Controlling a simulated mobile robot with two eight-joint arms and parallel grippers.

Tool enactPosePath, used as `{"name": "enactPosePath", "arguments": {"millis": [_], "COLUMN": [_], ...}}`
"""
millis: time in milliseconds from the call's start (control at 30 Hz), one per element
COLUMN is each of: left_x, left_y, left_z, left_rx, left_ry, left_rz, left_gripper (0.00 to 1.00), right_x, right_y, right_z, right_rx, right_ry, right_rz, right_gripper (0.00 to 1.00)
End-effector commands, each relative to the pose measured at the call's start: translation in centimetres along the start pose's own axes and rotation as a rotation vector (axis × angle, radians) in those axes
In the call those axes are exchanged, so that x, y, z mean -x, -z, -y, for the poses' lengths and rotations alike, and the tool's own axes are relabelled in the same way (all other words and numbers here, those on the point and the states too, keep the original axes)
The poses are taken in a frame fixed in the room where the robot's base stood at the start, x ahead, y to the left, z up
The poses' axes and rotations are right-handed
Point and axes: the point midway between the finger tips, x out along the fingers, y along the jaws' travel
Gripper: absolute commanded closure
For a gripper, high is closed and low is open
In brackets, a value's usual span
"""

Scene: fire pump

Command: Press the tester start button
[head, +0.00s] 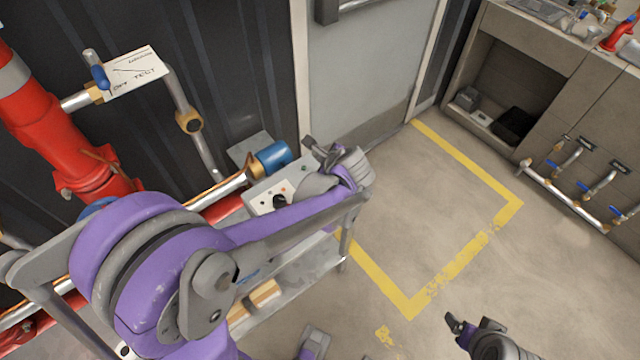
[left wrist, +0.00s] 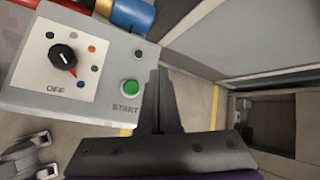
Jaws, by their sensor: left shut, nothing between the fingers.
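The tester is a grey box (left wrist: 112,45) with a white panel, a black knob (left wrist: 62,56) marked OFF and several small coloured dots. The green start button (left wrist: 131,86), with START lettered below it, sits near the box's right edge in the left wrist view. In the head view the tester panel (head: 268,200) is partly hidden by my left arm. My left gripper (head: 318,150) is shut and empty at the box's right end. In the left wrist view its fingers (left wrist: 160,80) are just right of the button, apart from it in the picture. My right gripper (head: 456,326) is low over the floor; its jaws are too small to judge.
Red and metal pipes (head: 60,130) with a blue valve handle run along the left wall. The tester stands on a grey shelf cart (head: 300,268). A door (head: 365,80) is behind. Yellow-lined floor (head: 440,220) to the right is clear.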

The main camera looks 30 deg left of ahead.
Motion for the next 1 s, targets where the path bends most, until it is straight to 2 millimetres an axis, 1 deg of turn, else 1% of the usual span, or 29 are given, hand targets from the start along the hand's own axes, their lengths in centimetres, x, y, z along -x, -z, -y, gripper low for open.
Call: {"name": "enactPosePath", "arguments": {"millis": [267,467,667,1000], "left_x": [0.0,-0.6,-2.1,-5.4], "left_y": [0.0,0.4,1.6,4.0], "left_z": [0.0,-0.5,-1.6,-4.0], "left_rx": [0.003,0.004,0.005,0.005], "left_ry": [-0.001,-0.001,-0.002,-0.001], "left_rz": [-0.001,-0.001,-0.001,-0.002], "left_gripper": [1.0,1.0,1.0,1.0], "right_x": [0.0,-0.6,-2.1,-5.4], "right_y": [0.0,-0.4,-1.3,-3.1], "right_z": [0.0,0.0,0.0,0.0], "right_rx": [0.0,0.0,0.0,0.0], "right_ry": [0.0,0.0,0.0,0.0], "right_rz": [0.0,0.002,0.008,0.02], "right_gripper": [0.19,0.19,0.19,0.19]}}
